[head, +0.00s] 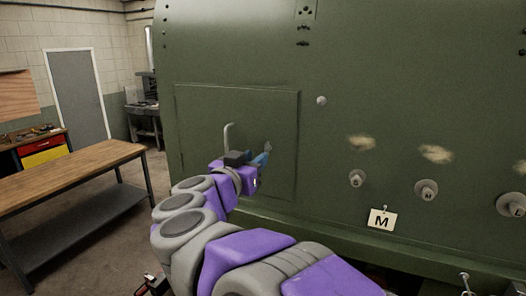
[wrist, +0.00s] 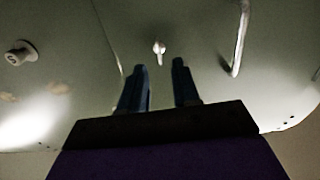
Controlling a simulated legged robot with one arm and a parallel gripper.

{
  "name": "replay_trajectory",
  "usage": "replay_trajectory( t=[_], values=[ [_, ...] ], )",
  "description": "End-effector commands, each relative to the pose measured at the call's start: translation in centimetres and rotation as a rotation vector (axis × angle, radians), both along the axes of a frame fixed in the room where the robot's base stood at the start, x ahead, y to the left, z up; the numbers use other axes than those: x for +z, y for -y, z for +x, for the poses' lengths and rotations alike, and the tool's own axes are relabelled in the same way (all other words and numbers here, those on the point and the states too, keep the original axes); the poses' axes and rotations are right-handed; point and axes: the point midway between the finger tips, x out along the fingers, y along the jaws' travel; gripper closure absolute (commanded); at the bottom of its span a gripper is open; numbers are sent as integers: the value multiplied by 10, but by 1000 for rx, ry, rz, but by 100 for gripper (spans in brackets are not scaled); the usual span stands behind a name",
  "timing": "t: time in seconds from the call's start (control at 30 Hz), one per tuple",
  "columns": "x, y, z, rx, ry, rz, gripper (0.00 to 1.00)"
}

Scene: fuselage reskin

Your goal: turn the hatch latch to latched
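The hatch (head: 200,115) is a green panel outlined by a seam in the green fuselage side, and it lies flush. The hatch latch (head: 267,146) is a small pale knob near the hatch's right edge, partly hidden by my fingers. In the wrist view the latch (wrist: 159,47) has a round base with a short lever along the picture's vertical. My gripper (head: 261,158) has its blue fingers at the latch. In the wrist view my gripper (wrist: 160,67) is open and empty, with the latch ahead, between the finger directions; contact does not show.
A grey bar handle (head: 229,135) stands out from the hatch left of the latch. A wooden bench (head: 75,178) stands at the left.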

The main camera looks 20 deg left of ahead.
Motion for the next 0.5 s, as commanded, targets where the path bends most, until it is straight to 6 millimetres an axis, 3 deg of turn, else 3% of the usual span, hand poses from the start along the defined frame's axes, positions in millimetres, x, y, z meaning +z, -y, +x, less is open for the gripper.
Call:
replay_trajectory(
  t=[0.2,0.5],
  values=[
    [1,5,36,-3,1,2,69],
    [2,10,54,-2,1,5,69]
  ],
)
